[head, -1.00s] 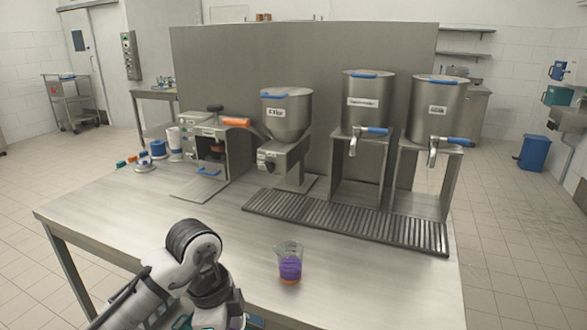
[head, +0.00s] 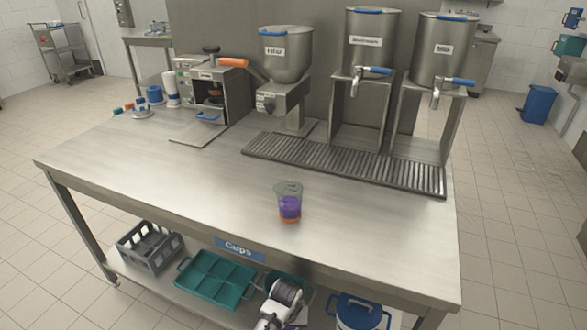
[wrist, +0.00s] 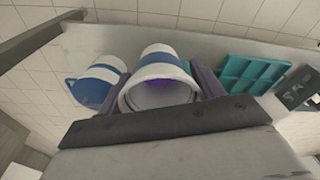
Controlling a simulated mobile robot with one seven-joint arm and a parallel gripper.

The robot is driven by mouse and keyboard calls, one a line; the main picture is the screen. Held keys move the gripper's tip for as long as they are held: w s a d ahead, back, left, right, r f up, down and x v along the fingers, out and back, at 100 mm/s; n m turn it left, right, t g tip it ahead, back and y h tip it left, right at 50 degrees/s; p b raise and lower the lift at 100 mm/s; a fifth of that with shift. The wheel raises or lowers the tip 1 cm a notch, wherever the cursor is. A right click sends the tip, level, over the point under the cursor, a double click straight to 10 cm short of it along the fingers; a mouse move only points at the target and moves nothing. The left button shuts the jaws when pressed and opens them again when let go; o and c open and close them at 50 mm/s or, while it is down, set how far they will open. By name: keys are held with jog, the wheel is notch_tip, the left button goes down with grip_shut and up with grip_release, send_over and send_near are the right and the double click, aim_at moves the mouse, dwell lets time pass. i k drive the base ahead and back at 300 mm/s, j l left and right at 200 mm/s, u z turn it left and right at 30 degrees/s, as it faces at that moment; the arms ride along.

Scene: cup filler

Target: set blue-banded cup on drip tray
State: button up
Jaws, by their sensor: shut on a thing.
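The blue-banded cup (wrist: 163,63) is white with a blue band. It sits between the purple fingers of my gripper (wrist: 162,82) in the wrist view, with its open mouth facing the camera, and the gripper is shut on it. In the head view part of my arm shows at the lower shelf under the table's front edge; the gripper and the held cup cannot be made out there. The drip tray (head: 345,166) is a long slatted metal grate on the table below the dispensers. No cup stands on it.
A clear cup with purple and orange contents (head: 289,203) stands on the table (head: 150,180) in front of the tray. The lower shelf holds a teal divided tray (head: 214,279), a grey crate (head: 149,246) and a blue-and-white container (head: 358,314). The table's left part is largely clear.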

aim_at(278, 145)
jog(key=i+j, duration=0.15)
jog(key=i+j+u, duration=0.15)
jog(key=i+u, duration=0.35)
jog(key=u, duration=3.4)
